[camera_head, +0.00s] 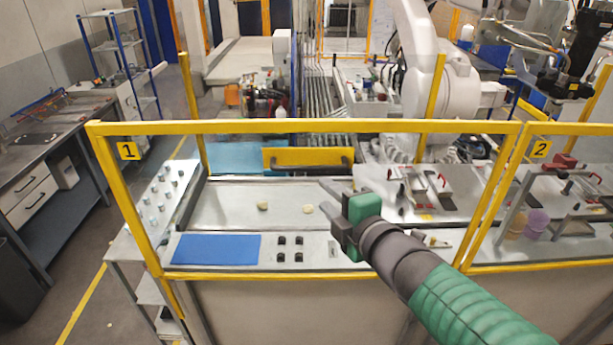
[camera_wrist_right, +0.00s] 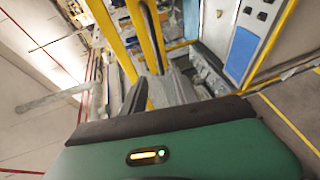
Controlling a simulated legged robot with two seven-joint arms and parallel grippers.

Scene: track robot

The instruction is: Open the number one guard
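The number one guard is a clear panel in a yellow frame (camera_head: 300,127), with a yellow "1" label (camera_head: 128,151) at its upper left corner. It stands upright in front of the workbench, and its top rail runs level across the head view. My right gripper (camera_head: 327,198) appears in front of the panel's middle, below the top rail and above the bottom rail (camera_head: 330,275). Its fingers look spread and empty. The right wrist view shows grey fingers (camera_wrist_right: 160,92) and yellow bars beyond them. My left gripper is not in view.
A second guard with a "2" label (camera_head: 541,149) adjoins on the right. Behind the guard are a metal bench with a blue mat (camera_head: 216,249), a yellow handled bar (camera_head: 308,159) and a white robot arm (camera_head: 425,85). Open floor (camera_head: 60,285) lies at left.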

